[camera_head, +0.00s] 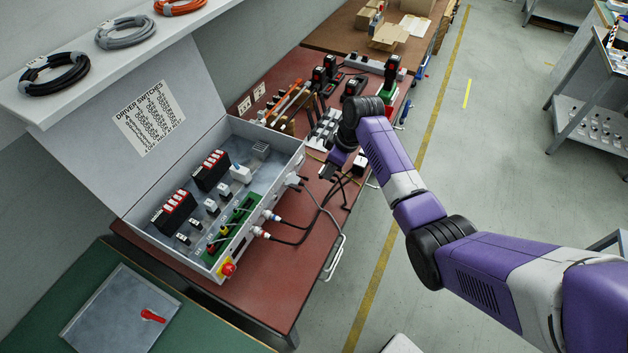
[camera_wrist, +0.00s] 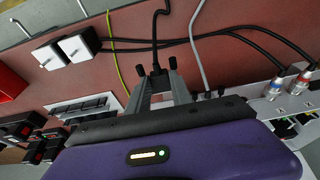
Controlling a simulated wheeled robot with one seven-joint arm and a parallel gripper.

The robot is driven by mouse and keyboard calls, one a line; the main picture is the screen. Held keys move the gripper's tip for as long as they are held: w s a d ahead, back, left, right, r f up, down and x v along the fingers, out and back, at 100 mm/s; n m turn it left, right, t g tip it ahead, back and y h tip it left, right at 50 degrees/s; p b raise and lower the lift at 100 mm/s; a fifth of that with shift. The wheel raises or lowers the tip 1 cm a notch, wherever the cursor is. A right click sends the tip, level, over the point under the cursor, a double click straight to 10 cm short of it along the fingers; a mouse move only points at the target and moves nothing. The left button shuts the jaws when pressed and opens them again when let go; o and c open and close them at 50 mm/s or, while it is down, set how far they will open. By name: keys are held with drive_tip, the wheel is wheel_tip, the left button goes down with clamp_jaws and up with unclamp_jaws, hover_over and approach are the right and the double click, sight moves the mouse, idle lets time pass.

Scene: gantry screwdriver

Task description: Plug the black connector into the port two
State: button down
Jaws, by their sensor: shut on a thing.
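My gripper (camera_wrist: 157,70) shows in the wrist view with its two black-tipped fingers around the end of a black cable. It is shut on the black connector (camera_wrist: 156,68), which is mostly hidden between the fingers. The cable runs up and away from it. In the head view my gripper (camera_head: 331,171) is over the red bench, just right of the open control box (camera_head: 185,262). The box's side wall carries two plugged-in connectors (camera_head: 268,215), also visible in the wrist view (camera_wrist: 299,78). Port two cannot be made out clearly.
Black cables (camera_head: 305,228) loop over the bench beside the box, and a grey cable (camera_wrist: 196,45) passes near my gripper. White power plugs (camera_wrist: 77,46) lie at left in the wrist view. Tools (camera_head: 325,75) stand behind the box.

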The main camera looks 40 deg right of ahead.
drive_tip(key=shift+w, duration=0.15)
drive_tip(key=w+a+b, duration=0.2)
drive_tip(key=w+b, duration=0.2)
drive_tip(key=w, duration=0.1)
drive_tip(key=shift+w, duration=0.35)
drive_tip(key=shift+a+r+p, duration=0.1)
drive_tip(key=shift+r+p, duration=0.05)
drive_tip(key=shift+p, duration=0.15)
idle(1.9)
drive_tip(key=shift+w+a+b, duration=0.15)
drive_tip(key=shift+w+b, duration=0.15)
drive_tip(key=shift+w, duration=0.2)
idle(1.0)
drive_tip(key=c, duration=1.1)
unclamp_jaws()
drive_tip(key=shift+o, duration=0.2)
